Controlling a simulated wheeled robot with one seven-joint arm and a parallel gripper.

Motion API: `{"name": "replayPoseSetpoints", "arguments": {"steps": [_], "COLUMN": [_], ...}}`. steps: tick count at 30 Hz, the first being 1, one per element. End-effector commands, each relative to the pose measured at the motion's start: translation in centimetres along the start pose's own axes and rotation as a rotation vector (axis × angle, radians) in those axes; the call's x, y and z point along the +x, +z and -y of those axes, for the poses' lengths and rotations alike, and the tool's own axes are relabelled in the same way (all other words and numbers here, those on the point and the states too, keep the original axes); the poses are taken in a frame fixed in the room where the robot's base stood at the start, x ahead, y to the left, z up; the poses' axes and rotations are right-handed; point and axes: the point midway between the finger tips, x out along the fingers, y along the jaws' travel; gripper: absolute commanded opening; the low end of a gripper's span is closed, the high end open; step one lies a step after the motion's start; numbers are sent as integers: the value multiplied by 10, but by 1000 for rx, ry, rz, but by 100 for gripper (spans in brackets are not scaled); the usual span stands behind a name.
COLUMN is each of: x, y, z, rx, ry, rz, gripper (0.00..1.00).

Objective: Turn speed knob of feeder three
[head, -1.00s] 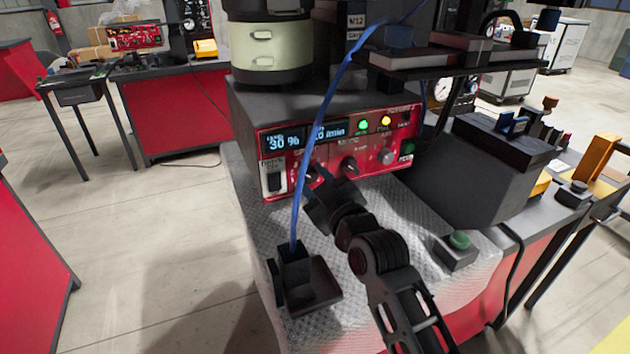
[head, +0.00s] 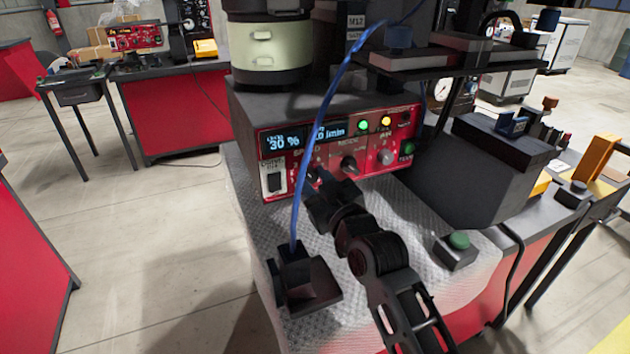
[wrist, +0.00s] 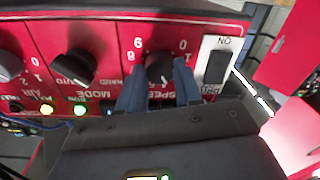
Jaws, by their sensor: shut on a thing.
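The red control panel (head: 333,184) of the feeder faces me, and its display reads 30 %. In the head view my gripper (head: 316,178) reaches the panel's lower left and hides most of the speed knob. The black mode knob (wrist: 74,67) is beside it, clear of the fingers.
A black power switch (wrist: 217,67) is close beside the speed knob. A grey air knob (head: 386,157) is at the panel's right. A blue tube (head: 325,110) hangs in front of the panel. A green button box (head: 457,249) stands on the bench.

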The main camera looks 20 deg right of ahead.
Motion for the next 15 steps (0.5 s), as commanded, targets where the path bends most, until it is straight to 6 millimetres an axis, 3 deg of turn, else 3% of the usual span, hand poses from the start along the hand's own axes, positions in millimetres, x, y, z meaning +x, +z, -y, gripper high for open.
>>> {"name": "replayPoseSetpoints", "arguments": {"steps": [15], "x": [0], "y": [1], "z": [0], "rx": [236], "ry": [6], "rz": [-9], "gripper": [4]}}
